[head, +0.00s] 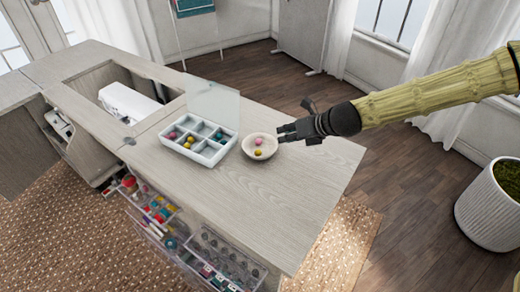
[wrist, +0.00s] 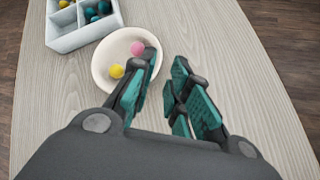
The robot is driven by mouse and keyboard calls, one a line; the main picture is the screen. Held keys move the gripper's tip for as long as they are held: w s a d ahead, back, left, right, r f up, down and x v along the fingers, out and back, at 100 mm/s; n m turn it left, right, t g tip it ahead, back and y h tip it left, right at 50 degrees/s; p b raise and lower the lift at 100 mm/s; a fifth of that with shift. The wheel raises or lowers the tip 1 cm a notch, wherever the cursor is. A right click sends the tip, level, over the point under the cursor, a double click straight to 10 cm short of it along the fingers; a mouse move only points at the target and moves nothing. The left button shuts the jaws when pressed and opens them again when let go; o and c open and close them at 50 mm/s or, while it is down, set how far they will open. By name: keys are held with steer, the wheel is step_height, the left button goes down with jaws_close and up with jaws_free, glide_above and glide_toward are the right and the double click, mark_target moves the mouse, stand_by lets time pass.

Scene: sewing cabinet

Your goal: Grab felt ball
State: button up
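A shallow cream bowl (head: 260,147) stands on the wooden cabinet top and holds a pink felt ball (head: 258,141) and a yellow felt ball (head: 258,153). In the wrist view the bowl (wrist: 98,75) shows the pink ball (wrist: 137,48) at its far right and the yellow ball (wrist: 116,71) nearer. A white compartment box (head: 213,155) with its clear lid raised stands left of the bowl and holds more felt balls. My gripper (head: 281,134) is at the bowl's right side. Its teal-padded fingers (wrist: 163,85) are apart with nothing between them. The left finger overlaps the bowl's rim in the wrist view.
A white sewing machine (head: 128,103) sits in the recess at left. Open clear drawers (head: 215,258) with spools and small parts stick out below the front edge. The cabinet top (head: 290,205) is clear in front of and right of the bowl. A planter (head: 488,207) stands at far right.

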mark_target(260, 148)
steer(key=shift+x, duration=3.05)
steer(key=shift+w+r, duration=0.1)
jaws_close()
